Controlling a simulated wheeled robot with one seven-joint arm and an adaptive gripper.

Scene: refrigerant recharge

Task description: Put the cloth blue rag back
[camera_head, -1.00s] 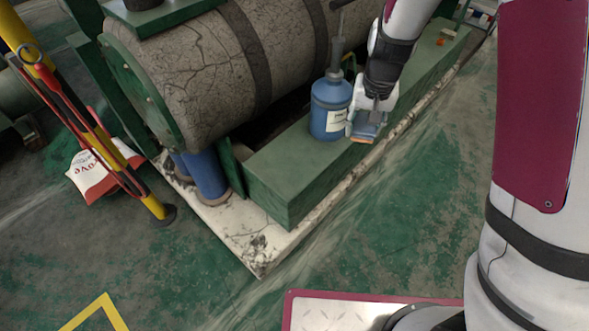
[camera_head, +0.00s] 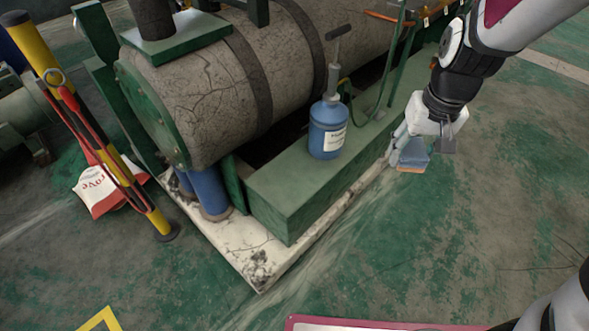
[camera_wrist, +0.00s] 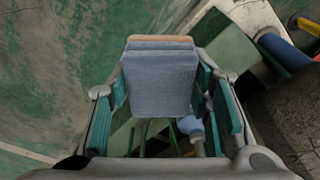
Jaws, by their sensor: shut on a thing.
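The blue cloth rag (camera_head: 413,155) is a folded blue-grey stack with an orange edge. My gripper (camera_head: 409,148) is shut on it and holds it in the air, to the right of the green ledge in the head view. In the wrist view the rag (camera_wrist: 160,82) fills the space between the two teal-padded fingers of my gripper (camera_wrist: 165,95). The rag's far edge shows the orange layer.
A blue pump bottle (camera_head: 327,130) stands on the green ledge (camera_head: 290,200), beside a large cracked grey tank (camera_head: 195,85). A yellow post (camera_head: 125,165) with red hose and a red-white bag (camera_head: 97,193) are at left. The green floor at right is open.

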